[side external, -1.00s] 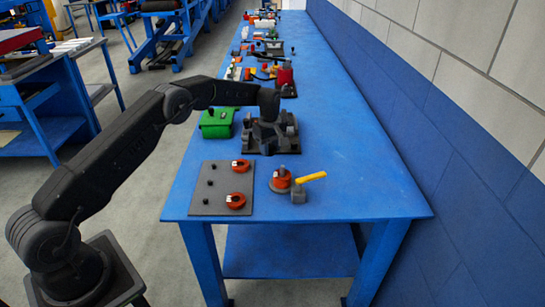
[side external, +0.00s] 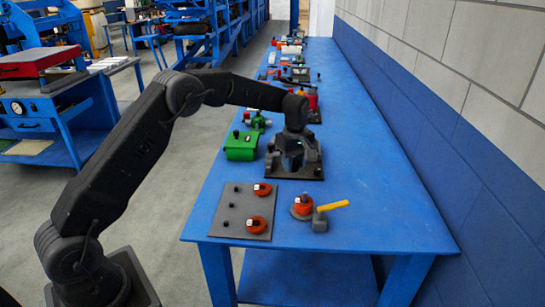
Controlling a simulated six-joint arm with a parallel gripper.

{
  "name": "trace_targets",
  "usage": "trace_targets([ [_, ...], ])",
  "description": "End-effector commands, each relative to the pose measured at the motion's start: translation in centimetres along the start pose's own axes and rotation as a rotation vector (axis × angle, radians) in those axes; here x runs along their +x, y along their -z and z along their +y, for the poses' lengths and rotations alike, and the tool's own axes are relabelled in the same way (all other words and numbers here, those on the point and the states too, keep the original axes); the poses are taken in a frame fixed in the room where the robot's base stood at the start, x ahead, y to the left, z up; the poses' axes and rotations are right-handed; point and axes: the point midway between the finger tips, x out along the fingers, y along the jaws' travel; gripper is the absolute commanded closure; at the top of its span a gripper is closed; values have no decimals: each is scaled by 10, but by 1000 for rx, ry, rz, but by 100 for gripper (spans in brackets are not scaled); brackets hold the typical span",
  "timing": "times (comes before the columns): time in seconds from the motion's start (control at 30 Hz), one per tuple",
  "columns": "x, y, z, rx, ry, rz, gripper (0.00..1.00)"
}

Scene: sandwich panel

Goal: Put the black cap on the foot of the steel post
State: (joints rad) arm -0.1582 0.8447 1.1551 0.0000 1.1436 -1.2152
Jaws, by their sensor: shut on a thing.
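My gripper (side external: 291,150) points down over a dark base plate (side external: 312,174) in the middle of the blue bench. It is shut, low among grey and dark parts on that plate. The black cap and the steel post cannot be told apart here, as they are small and dark against the gripper and the plate. I take the thing in the jaws to be the black cap, but its outline is hidden. Whether it touches the post cannot be seen.
A grey plate (side external: 233,201) with red parts and small black knobs lies at the front left. A red round part (side external: 302,208) and a yellow-handled mallet (side external: 334,206) lie to its right. A green box (side external: 241,146) stands left of my gripper. The bench's right side is clear.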

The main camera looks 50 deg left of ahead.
Motion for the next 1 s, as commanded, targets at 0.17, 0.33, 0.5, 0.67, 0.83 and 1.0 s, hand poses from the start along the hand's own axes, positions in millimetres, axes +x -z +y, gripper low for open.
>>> trace_targets([
  [0.17, -8, -42, 9, 3, -2, 1, 87],
  [0.33, -7, -53, 11, -1, -1, 1, 87],
  [0.5, 5, -53, 11, -1, 1, 0, 87],
  [0.67, 19, -53, 11, -1, 1, 0, 87],
  [0.83, 32, -52, 11, -1, 1, 0, 87],
  [1.0, 38, -52, 11, -1, -1, 1, 87],
])
